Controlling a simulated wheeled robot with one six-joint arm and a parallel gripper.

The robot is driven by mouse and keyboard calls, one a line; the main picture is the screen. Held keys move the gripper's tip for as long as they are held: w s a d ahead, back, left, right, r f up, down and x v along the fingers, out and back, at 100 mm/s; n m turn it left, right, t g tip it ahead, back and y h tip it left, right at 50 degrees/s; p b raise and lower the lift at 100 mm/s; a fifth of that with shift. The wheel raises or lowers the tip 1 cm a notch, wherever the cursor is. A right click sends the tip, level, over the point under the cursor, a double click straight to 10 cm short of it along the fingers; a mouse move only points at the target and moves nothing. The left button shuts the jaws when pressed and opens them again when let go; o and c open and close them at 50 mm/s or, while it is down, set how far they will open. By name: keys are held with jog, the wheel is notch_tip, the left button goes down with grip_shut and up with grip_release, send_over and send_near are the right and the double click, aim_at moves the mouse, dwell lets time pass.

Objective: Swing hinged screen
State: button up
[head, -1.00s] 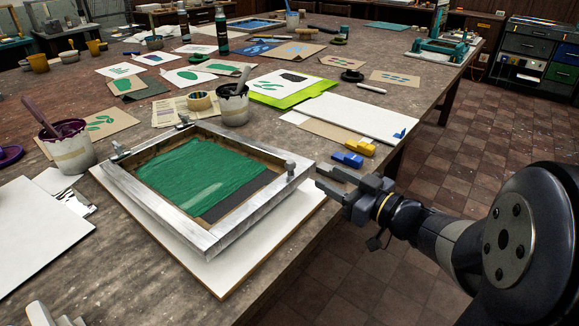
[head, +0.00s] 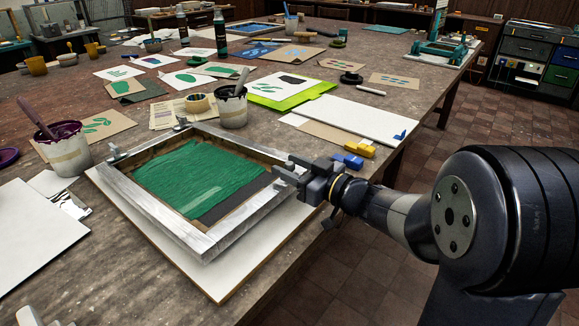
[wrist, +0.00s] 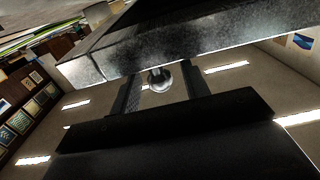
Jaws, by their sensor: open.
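The hinged screen is a grey metal-look frame (head: 150,213) with green mesh (head: 195,175), lying flat over a white board (head: 225,285). Hinge clamps (head: 115,153) sit along its far left edge. My gripper (head: 284,171) is at the frame's right corner in the head view and hides the knob there. In the wrist view, the round knob (wrist: 160,78) is between my two open fingers (wrist: 163,90), with visible gaps on both sides. The underside of the frame's edge (wrist: 190,55) runs across the top of that view.
Yellow (head: 358,148) and blue (head: 348,161) pieces lie right of my gripper. Prints cover the far table; open floor lies to the right.

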jog(key=shift+w+a, duration=0.2)
jog(key=shift+a, duration=0.05)
jog(key=shift+c, duration=0.4)
grip_shut()
